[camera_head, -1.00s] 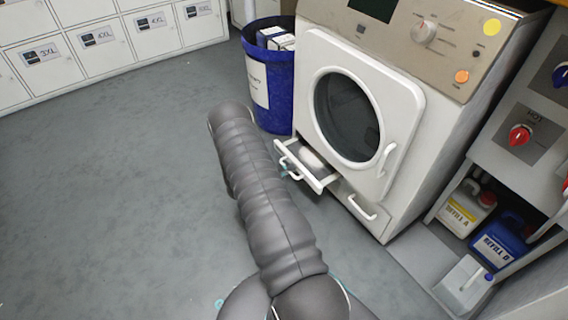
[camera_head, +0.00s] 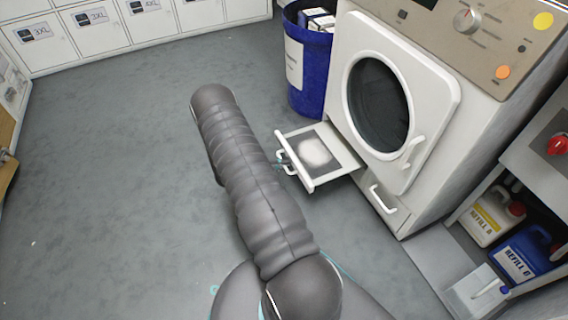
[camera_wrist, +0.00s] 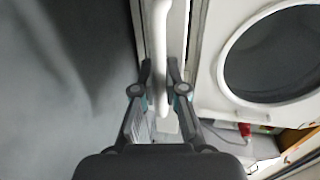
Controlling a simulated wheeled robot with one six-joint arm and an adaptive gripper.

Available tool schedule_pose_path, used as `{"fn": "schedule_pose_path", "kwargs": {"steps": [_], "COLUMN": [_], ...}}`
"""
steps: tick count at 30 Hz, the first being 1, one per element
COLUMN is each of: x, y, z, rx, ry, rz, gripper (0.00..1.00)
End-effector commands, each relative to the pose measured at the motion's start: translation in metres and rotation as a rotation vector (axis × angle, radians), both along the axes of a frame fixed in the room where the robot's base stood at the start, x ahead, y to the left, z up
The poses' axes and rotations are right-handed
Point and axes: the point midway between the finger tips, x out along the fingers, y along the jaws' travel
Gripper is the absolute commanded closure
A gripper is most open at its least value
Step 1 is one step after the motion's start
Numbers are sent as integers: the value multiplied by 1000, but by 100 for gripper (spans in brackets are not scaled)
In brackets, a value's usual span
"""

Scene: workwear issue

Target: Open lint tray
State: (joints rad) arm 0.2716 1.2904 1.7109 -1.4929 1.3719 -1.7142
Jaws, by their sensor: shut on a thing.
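The lint tray (camera_head: 301,175) sticks out from the lower left front of a cream dryer (camera_head: 375,160), pulled well out. A whitish patch of lint (camera_head: 315,152) lies on its dark screen. Its white bar handle (camera_wrist: 160,50) runs between the fingers of my gripper (camera_wrist: 160,78) in the wrist view. My gripper is shut on this handle. In the head view my grey arm hides most of the gripper; the handle (camera_head: 282,160) shows at the tray's front.
The dryer's round door (camera_head: 378,105) is closed. A blue bin (camera_head: 310,75) stands behind the tray. Refill jugs (camera_head: 495,218) sit on a low shelf at right. White lockers (camera_head: 95,25) line the back. The grey floor (camera_head: 120,170) at left is clear.

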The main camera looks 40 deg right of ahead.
Motion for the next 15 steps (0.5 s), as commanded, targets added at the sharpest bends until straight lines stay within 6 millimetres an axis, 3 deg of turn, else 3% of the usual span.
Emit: {"fn": "schedule_pose_path", "kwargs": {"steps": [2, 3, 4, 15], "x": [3, 3, 3, 0], "y": [5, 5, 5, 4], "z": [-1, -1, -1, 1], "rx": [2, 2, 2, 1], "ry": [1, 0, 1, 1], "rz": [8, 9, 8, -2], "gripper": [100, 79, 77, 77]}}
